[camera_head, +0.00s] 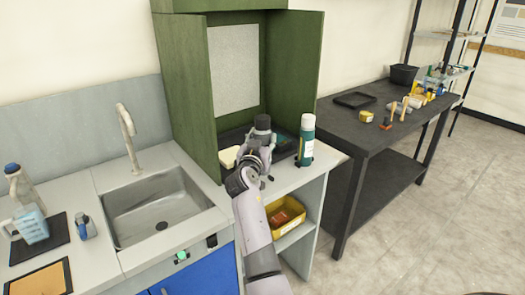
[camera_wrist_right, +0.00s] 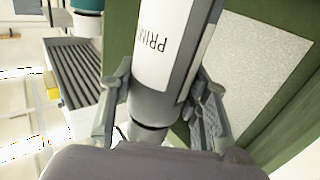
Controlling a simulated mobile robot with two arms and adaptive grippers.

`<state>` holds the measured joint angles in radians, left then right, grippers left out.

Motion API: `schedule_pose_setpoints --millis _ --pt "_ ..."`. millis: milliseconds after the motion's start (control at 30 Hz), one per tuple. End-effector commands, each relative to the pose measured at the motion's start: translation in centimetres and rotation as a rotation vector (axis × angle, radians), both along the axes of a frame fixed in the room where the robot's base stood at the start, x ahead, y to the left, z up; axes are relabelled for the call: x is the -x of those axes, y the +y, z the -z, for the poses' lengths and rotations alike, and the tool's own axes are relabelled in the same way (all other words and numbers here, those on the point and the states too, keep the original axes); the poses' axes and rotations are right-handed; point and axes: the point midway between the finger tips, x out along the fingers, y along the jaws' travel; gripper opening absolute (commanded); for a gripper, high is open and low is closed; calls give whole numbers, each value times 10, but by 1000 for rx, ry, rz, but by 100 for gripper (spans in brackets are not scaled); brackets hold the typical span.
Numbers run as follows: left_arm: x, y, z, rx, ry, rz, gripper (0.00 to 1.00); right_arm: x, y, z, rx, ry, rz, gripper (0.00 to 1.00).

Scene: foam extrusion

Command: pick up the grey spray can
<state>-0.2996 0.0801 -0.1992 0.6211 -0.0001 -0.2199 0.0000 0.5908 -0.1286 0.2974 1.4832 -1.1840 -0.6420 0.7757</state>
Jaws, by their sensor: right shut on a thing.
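The grey spray can has a white label with the letters "PRIM" and fills the upper middle of the right wrist view (camera_wrist_right: 165,45). In the head view only its dark top (camera_head: 262,123) shows clearly above my right gripper (camera_head: 258,150). The gripper's two fingers stand on either side of the can and are shut on it; they also show in the right wrist view (camera_wrist_right: 160,108). The can is in front of the green booth's opening. Whether its base touches anything is hidden. My left gripper is not in view.
A teal can with a white cap (camera_head: 306,140) stands close on the right. The green booth (camera_head: 185,90) has walls on both sides. A sink (camera_head: 155,205) lies left, a dark table (camera_head: 375,125) with several small items right. A yellow bin (camera_head: 287,217) sits below.

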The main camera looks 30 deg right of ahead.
Motion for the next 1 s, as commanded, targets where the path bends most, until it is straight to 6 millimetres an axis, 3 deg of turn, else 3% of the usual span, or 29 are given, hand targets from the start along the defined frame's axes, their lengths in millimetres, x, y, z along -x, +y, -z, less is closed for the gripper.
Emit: schedule_pose_setpoints --millis 33,200,433,700,1000 --pt "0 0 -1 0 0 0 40 0 0 -20 2 -13 -1 2" --pt "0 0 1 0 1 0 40 0 1 -70 0 -13 -2 2" --pt "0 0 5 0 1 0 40 0 0 -123 1 -8 -1 2" --pt "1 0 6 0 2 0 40 0 0 -148 1 -4 -1 2" --pt "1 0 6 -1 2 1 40 0 0 -150 1 -3 -1 2"
